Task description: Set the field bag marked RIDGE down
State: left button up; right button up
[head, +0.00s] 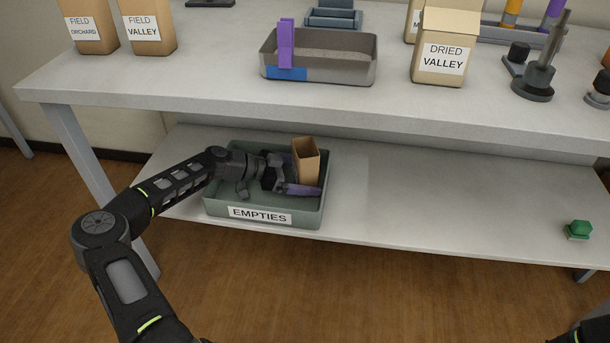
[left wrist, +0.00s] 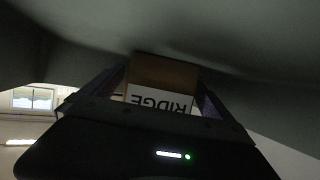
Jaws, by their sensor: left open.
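The brown field bag (head: 306,161) stands open-topped at the right end of the green-grey bin (head: 222,208) labelled EMPTIES, on the lower shelf. Its label, reading RIDGE upside down, shows in the left wrist view (left wrist: 158,102). My left gripper (head: 291,174) reaches into the bin from the left, with its purple fingers open on either side of the bag. In the left wrist view the bag sits between the two fingers (left wrist: 158,92). I cannot tell whether the fingers touch it. The bag's base is hidden by the bin and gripper. My right gripper is out of view.
The upper bench (head: 180,90) overhangs the shelf behind the bin. The shelf (head: 450,200) is clear rightward up to a green object (head: 578,229).

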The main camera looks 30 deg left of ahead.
aim_at(296, 173)
pick_arm(q)
jog(key=p+v, duration=0.2)
jog(key=v, duration=0.4)
jog(key=shift+a+r, duration=0.1)
jog(key=shift+r, duration=0.15)
jog(key=shift+s+a+r, duration=0.1)
jog(key=shift+s+a, duration=0.3)
jog(key=shift+s, duration=0.1)
jog(key=shift+r+p, duration=0.1)
jog(key=shift+p, duration=0.25)
